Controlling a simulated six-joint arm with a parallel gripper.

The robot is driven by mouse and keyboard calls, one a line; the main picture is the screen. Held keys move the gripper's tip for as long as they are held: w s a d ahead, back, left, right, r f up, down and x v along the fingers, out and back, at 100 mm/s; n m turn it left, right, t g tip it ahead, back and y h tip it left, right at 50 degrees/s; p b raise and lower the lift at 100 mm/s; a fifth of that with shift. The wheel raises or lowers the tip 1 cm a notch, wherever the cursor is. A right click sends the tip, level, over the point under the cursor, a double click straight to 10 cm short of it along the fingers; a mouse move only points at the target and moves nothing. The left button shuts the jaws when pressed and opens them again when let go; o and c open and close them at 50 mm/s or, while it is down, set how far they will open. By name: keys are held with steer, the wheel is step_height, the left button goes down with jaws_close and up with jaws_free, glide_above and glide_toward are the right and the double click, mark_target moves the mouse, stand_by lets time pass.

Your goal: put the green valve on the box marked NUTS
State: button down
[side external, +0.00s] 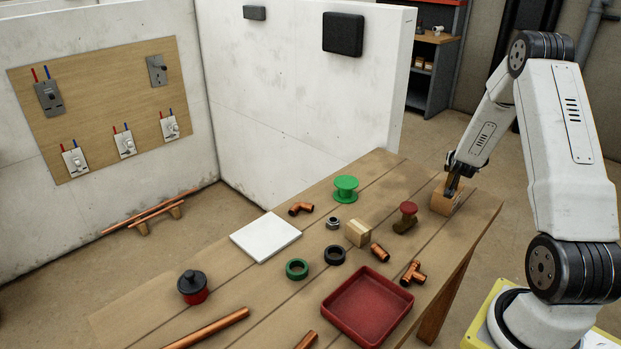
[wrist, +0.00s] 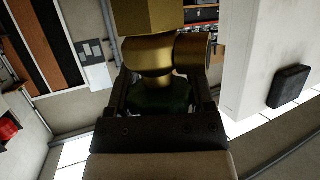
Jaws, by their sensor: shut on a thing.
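My gripper (side external: 453,186) is at the far right end of the workbench. In the wrist view my gripper (wrist: 163,100) is shut on the green valve (wrist: 165,52), with its dark green handle between the fingers and its brass body beyond them. In the side view the valve is too small and hidden to make out. A tan box (side external: 443,203) stands on the bench right at the gripper. No marking on it can be read from here, and I cannot tell whether the valve touches it.
A red-topped valve (side external: 407,215) stands left of the tan box. A green spool (side external: 345,189), a wooden block (side external: 358,233), copper fittings (side external: 413,273) and a red tray (side external: 367,307) are on the bench (side external: 400,178). A white plate (side external: 265,237) lies further left.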

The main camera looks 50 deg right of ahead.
stand_by(0.4)
jaws_free()
steer(key=shift+f, duration=0.1)
steer(key=shift+s+a+r, duration=0.1)
steer(key=shift+a+r, duration=0.25)
steer(key=shift+a, duration=0.05)
steer(key=v, duration=1.1)
steer(key=shift+s, duration=0.1)
